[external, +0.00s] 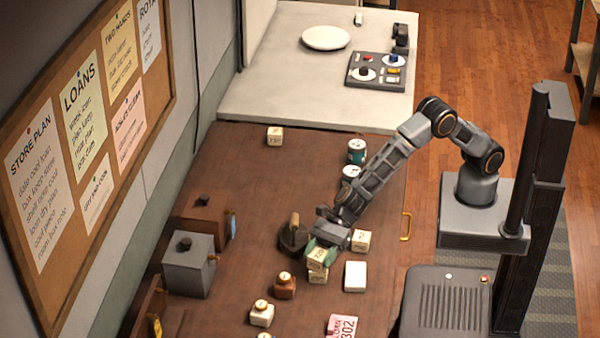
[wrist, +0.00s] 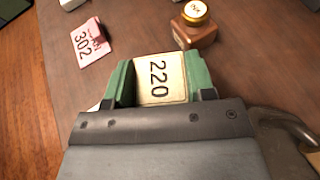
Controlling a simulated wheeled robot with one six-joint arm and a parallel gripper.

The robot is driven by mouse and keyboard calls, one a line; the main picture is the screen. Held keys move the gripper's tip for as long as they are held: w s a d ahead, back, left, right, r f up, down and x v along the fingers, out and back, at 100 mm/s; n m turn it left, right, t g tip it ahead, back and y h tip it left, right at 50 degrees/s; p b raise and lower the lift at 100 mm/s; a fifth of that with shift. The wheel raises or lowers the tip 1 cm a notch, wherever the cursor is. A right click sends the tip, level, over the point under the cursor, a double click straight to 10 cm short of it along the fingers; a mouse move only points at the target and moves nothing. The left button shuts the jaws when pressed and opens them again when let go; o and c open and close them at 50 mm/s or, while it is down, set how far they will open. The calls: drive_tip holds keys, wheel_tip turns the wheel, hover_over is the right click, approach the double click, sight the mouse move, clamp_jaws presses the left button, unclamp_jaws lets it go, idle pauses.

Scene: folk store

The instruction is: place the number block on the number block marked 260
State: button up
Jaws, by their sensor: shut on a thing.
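My gripper (external: 322,245) is shut on a cream number block (wrist: 160,78), which reads 220 in the wrist view, between its green finger pads. In the external view the held block (external: 317,257) is right over another cream block (external: 317,277); I cannot tell whether they touch. That lower block is hidden in the wrist view. A third cream block (external: 361,240) stands just right of my gripper, and a fourth (external: 275,135) is alone at the far end of the brown table. The marks on these other blocks are too small to read, so I cannot tell which is 260.
A dark flat iron (external: 293,238) stands close left of my gripper. A white box (external: 355,276) is at its right. Brown (external: 285,286) and cream (external: 262,314) bottles and a pink 302 tag (external: 342,326) are nearer. Cans (external: 356,151) stand behind my arm.

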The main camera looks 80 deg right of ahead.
drive_tip(key=shift+f, duration=0.2)
drive_tip(key=o, duration=0.9)
drive_tip(key=shift+d+r, duration=0.1)
drive_tip(key=shift+r, duration=0.2)
drive_tip(key=s+d+r+n+h, duration=0.1)
drive_tip(key=s+d+r+n, duration=0.25)
drive_tip(key=d, duration=0.45)
drive_tip(key=s+d+r+n+g+h+b, duration=0.1)
drive_tip(key=s+d+r+n, duration=0.2)
drive_tip(key=d, duration=0.5)
drive_tip(key=s+d+r+n+h, duration=0.1)
drive_tip(key=s+d+n, duration=0.25)
drive_tip(key=d, duration=0.45)
drive_tip(key=s+d+f+n+h, duration=0.1)
drive_tip(key=s+d+n+h, duration=0.2)
drive_tip(key=d, duration=0.5)
drive_tip(key=s+d+f+n+h, duration=0.1)
drive_tip(key=s+d+n+h, duration=0.2)
drive_tip(key=d, duration=0.5)
drive_tip(key=s+d+f+n+h, duration=0.1)
drive_tip(key=s+d+n+h, duration=0.2)
drive_tip(key=d+n, duration=0.3)
drive_tip(key=shift+s+d+n+g+h, duration=0.15)
drive_tip(key=shift+s+d, duration=0.3)
drive_tip(key=shift+d, duration=0.2)
drive_tip(key=shift+s+d+n+g+h, duration=0.15)
drive_tip(key=shift+s+d, duration=0.3)
drive_tip(key=shift+d, duration=0.15)
